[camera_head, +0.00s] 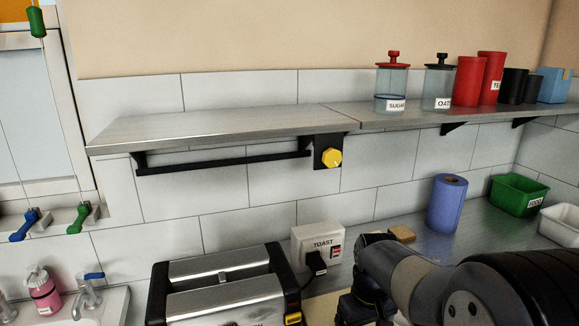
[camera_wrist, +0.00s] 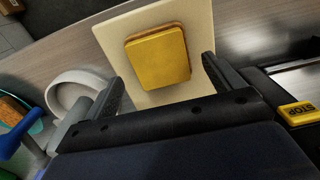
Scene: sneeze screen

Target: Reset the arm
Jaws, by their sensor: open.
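My gripper (camera_wrist: 162,68) is open in the wrist view, its two dark fingers spread wide. Between and beyond the fingers, a yellow square slice with a brown edge (camera_wrist: 158,58) lies on a cream board (camera_wrist: 112,40). I see no contact between the fingers and the slice. In the head view my dark arm reaches in from the lower right, and its end is low beside the toaster (camera_head: 225,270), mostly hidden by my own arm links.
The toaster's yellow stop button (camera_wrist: 297,112) is close to the right finger in the wrist view. A white round dish (camera_wrist: 62,92) is at the left. A steel shelf (camera_head: 215,124) with jars overhangs the counter. A blue paper roll (camera_head: 447,204) and green tub (camera_head: 518,194) stand right.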

